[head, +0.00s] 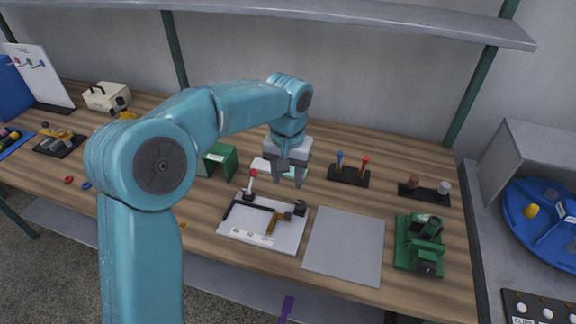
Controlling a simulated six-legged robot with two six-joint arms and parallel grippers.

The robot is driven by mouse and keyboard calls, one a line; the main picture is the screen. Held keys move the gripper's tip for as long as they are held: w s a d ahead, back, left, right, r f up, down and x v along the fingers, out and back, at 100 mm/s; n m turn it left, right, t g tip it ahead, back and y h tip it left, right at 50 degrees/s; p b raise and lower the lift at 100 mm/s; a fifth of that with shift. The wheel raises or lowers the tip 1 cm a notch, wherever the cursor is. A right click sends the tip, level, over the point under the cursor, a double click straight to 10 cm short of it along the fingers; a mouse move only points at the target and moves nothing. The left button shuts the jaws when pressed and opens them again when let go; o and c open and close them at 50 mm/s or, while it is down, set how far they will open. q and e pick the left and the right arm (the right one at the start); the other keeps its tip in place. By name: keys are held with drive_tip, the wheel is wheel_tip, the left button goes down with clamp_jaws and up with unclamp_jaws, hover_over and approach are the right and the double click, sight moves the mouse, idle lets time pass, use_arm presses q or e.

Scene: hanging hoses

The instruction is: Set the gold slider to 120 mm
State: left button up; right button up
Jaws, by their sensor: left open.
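My left gripper (289,183) hangs with its fingers pointing down above the back edge of a white board (234,228). It is open, and nothing shows between its fingers. On the board are a dark bar, a red-topped lever (252,182) and a gold-brown piece (272,222) with a dark end. This piece may be the gold slider, but I cannot tell for sure. The gripper is behind it in the picture and apart from it. Pale labels at the board's front are too small to read, so no millimetre setting shows. My right gripper is not in view.
A bare grey plate (345,246) lies right of the board, with a green machine (420,243) beyond it. Behind are a black base with blue and red levers (349,176) and a green block (217,160). A shelf (350,13) runs above the bench.

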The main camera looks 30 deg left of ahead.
use_arm(q)
wheel_tip(320, 180, up, 3)
drive_tip(key=shift+f, duration=0.1)
drive_tip(key=shift+s, duration=0.1)
idle(0.5)
